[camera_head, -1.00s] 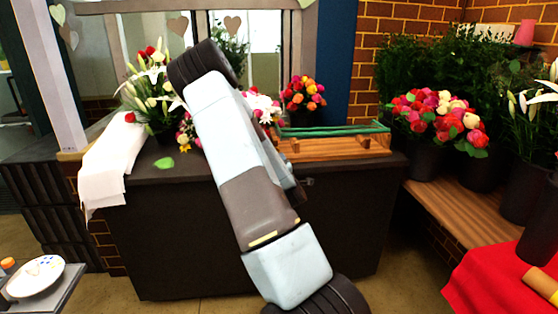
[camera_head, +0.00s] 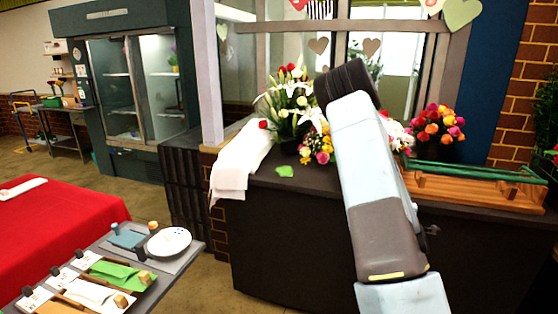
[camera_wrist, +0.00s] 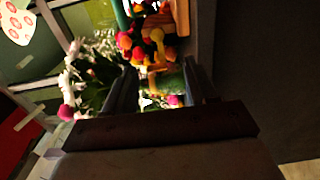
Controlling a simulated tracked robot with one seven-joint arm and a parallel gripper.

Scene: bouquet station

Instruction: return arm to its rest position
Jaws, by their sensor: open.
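My arm rises across the right half of the head view, in front of the dark counter (camera_head: 290,235). Its upper end overlaps the window and flowers behind. My gripper is hidden in the head view. In the wrist view my gripper (camera_wrist: 160,78) shows two dark fingers with a wide gap between them. Nothing is visibly held. Red and orange flowers (camera_wrist: 140,40) show beyond the fingers, and white flowers (camera_wrist: 72,80) show to the left.
On the counter are a lily bouquet (camera_head: 290,105), a white cloth (camera_head: 236,170), a bright bouquet (camera_head: 437,123) and a wooden rack (camera_head: 470,190). At left are a red table (camera_head: 55,220), a grey side table (camera_head: 190,258) with a plate (camera_head: 169,241), and a glass-door fridge (camera_head: 135,90). Floor shows between them.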

